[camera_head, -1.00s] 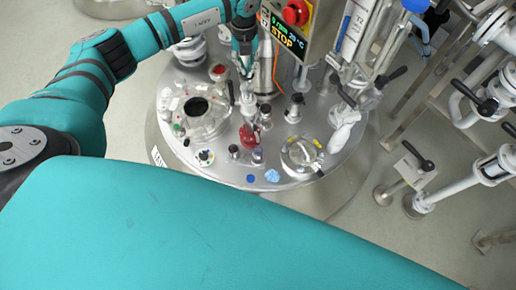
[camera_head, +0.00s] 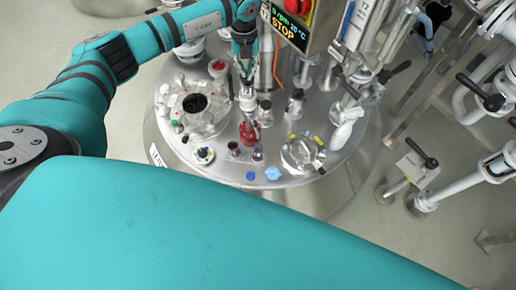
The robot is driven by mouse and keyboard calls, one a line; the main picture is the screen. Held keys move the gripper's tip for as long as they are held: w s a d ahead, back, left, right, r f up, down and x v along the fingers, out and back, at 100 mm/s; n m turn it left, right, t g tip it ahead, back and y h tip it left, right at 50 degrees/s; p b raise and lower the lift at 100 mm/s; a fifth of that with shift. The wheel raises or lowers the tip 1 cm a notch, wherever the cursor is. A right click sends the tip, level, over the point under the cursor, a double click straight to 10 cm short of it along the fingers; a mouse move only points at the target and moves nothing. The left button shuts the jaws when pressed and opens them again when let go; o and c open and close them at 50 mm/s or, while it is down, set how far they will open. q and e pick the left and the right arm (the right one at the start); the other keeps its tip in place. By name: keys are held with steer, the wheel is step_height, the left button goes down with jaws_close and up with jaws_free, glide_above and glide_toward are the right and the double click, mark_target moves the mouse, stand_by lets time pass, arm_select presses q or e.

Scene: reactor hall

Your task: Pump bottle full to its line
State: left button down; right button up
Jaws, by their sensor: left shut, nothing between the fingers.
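A container of red liquid (camera_head: 249,133) stands on the round steel vessel lid, with a pale upright part (camera_head: 248,104) directly behind and above it that looks like a pump head. A small clear bottle (camera_head: 257,153) is just in front of it; its fill line is too small to see. My left gripper (camera_head: 247,88) points down, shut and empty, right over the pale part. I cannot tell whether the fingertips touch it. My right gripper is out of view.
The steel lid (camera_head: 225,172) carries an open dark port (camera_head: 195,103), a round sight glass (camera_head: 302,153), a blue crumpled cloth (camera_head: 273,174) and several small fittings. A control box (camera_head: 290,30) reading STOP stands behind. White pipes and valves fill the right.

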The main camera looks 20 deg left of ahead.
arm_select(q)
steer(key=shift+f, duration=0.1)
steer(key=shift+r+p, duration=2.35)
steer(key=shift+r, duration=0.75)
step_height(320, 180, up, 6)
steer(key=p, duration=0.4)
